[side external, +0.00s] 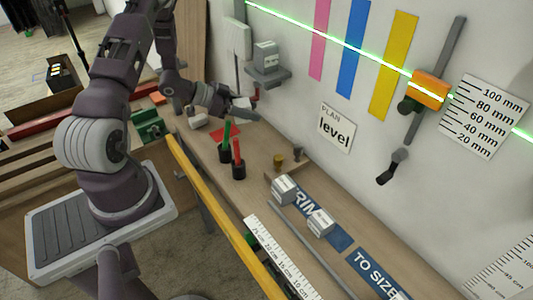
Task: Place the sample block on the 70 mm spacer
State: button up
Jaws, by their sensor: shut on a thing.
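A grey-white block (265,55) with a dark label sits on a small grey shelf (268,77) on the wall. Two similar labelled blocks, a nearer one (320,222) and a farther one (284,189), rest on the bench. Their labels are too small to read, so I cannot tell which is the sample block or the 70 mm spacer. My gripper (243,104) is low beside the wall, below and left of the shelf. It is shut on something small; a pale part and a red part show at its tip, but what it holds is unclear.
Black cups with a green marker (226,135) and a red marker (237,158) stand on the bench. A yellow rail (215,205) runs along its front edge. An orange slider (429,89) is on the wall by the height scale (485,115). A green laser line crosses the wall.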

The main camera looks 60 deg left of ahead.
aim_at(250, 133)
notch_tip(250, 133, down, 6)
jog(key=shift+f, duration=0.1)
jog(key=o, duration=1.4)
jog(key=shift+o, duration=0.5)
jog(key=v, duration=1.2)
